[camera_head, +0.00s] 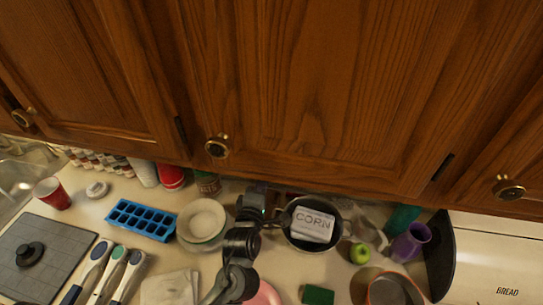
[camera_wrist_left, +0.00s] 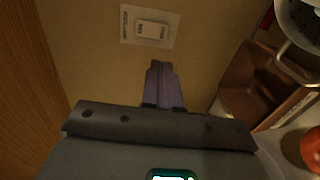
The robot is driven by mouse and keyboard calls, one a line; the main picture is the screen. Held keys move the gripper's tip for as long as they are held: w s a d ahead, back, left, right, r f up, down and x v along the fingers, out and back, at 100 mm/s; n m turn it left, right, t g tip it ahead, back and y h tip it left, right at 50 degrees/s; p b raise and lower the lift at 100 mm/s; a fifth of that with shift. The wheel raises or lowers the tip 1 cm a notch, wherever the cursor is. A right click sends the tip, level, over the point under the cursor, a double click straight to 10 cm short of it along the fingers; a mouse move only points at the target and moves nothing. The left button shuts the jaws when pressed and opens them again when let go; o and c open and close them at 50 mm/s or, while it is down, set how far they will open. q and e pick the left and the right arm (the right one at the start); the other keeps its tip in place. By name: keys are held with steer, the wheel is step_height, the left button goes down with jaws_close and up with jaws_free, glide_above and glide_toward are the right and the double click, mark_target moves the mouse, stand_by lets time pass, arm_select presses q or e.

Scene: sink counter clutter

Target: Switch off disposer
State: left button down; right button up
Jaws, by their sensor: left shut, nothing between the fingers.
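A light switch plate (camera_wrist_left: 130,25) is on the beige wall at the top of the left wrist view. It has a white rocker switch (camera_wrist_left: 152,30) and small lettering too blurred to read surely. My left gripper (camera_wrist_left: 159,66) is shut and empty, its purple fingertips pointing at the wall just below the plate in the picture. I cannot tell whether the fingertips touch the wall. In the head view my left arm reaches in from the bottom middle toward the wall under the cabinets; the switch is hidden there. My right gripper is in neither view.
Wooden cabinets (camera_head: 310,80) overhang the counter. Near my left arm stand stacked bowls (camera_head: 203,218), a blue ice tray (camera_head: 141,219) and a pan (camera_head: 297,238) with a CORN package (camera_head: 312,225). A brown block (camera_wrist_left: 247,80) and red object (camera_wrist_left: 312,148) are at the wrist view's right.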

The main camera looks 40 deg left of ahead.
arm_select(q)
steer(key=p+x, duration=0.3)
steer(key=x, duration=1)
steer(key=shift+w+a+b, duration=0.1)
steer(key=shift+w+b, duration=0.15)
steer(key=shift+b, duration=0.4)
